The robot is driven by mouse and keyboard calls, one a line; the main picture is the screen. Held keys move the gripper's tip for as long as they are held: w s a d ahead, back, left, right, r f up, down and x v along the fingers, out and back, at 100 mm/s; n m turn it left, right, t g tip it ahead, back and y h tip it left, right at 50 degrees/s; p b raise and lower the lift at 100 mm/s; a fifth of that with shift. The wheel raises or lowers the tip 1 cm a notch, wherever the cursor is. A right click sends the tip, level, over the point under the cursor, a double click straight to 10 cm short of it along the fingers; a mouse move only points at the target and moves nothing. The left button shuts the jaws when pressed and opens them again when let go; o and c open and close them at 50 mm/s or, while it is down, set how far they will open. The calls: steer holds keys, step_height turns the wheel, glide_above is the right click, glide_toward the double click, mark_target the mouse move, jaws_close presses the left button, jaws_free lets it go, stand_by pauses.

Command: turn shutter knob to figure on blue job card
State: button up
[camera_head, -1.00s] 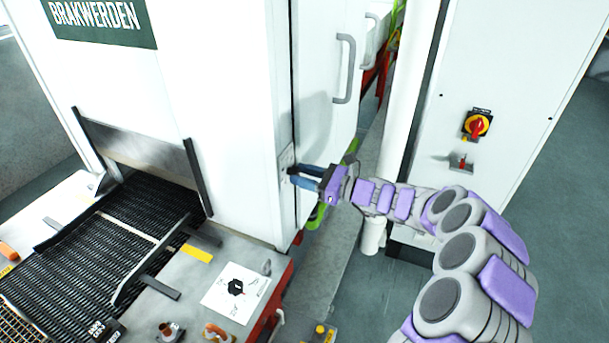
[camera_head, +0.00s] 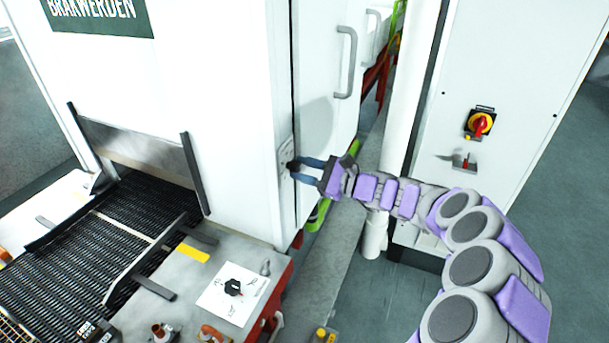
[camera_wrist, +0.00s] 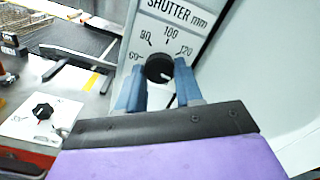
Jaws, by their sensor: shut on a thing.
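The black shutter knob (camera_wrist: 158,68) is on a white dial plate (camera_wrist: 181,22) marked "SHUTTER mm". The figures 60, 80, 100 and 120 run around it from left to right. In the head view the knob (camera_head: 291,165) is a small dark spot on the machine's side. My gripper (camera_wrist: 160,82) has its two blue fingers shut on the knob, one on each side; it also shows in the head view (camera_head: 294,171). A white mark shows below the knob, but I cannot tell clearly which figure the knob points to. I see no blue job card.
A white plate with another black knob (camera_head: 233,287) lies on the grey table beside the mesh belt (camera_head: 120,231). A yellow strip (camera_head: 193,253) is near it. A cabinet with a red and yellow switch (camera_head: 480,124) stands right of my arm.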

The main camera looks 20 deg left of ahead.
steer(key=o, duration=1)
steer(key=shift+a, duration=0.1)
steer(key=shift+o, duration=0.2)
steer(key=s+d+p, duration=0.1)
steer(key=d+p, duration=0.1)
steer(key=d, duration=1.5)
steer(key=shift+d, duration=0.2)
steer(key=shift+s, duration=0.1)
